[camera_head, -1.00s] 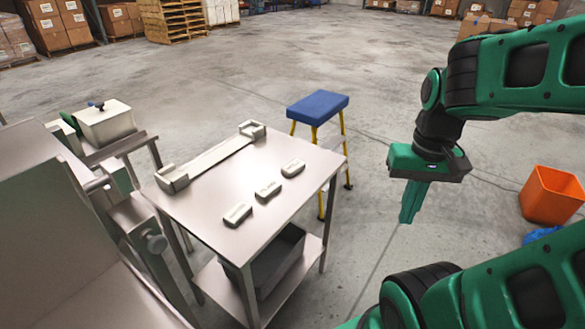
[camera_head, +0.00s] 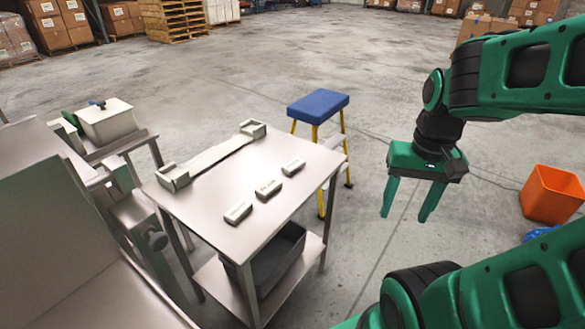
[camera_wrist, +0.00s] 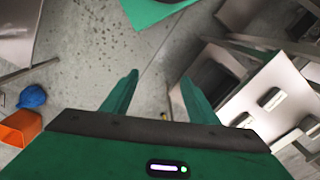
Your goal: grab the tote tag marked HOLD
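Three small pale tags lie in a row on the steel table (camera_head: 205,185): a near tag (camera_head: 238,212), a middle tag (camera_head: 268,188) and a far tag (camera_head: 293,166). Faint marks show on their tops, too small to read, so I cannot tell which says HOLD. My gripper (camera_head: 405,216) hangs to the right of the table over open floor, fingers pointing down, spread apart and empty.
A long pale rack (camera_head: 212,157) lies along the table's far left edge. A dark bin (camera_head: 275,262) sits on the lower shelf. A blue-topped stool (camera_head: 318,104) stands close behind the table. An orange bin (camera_head: 551,195) is at the right. The floor between is clear.

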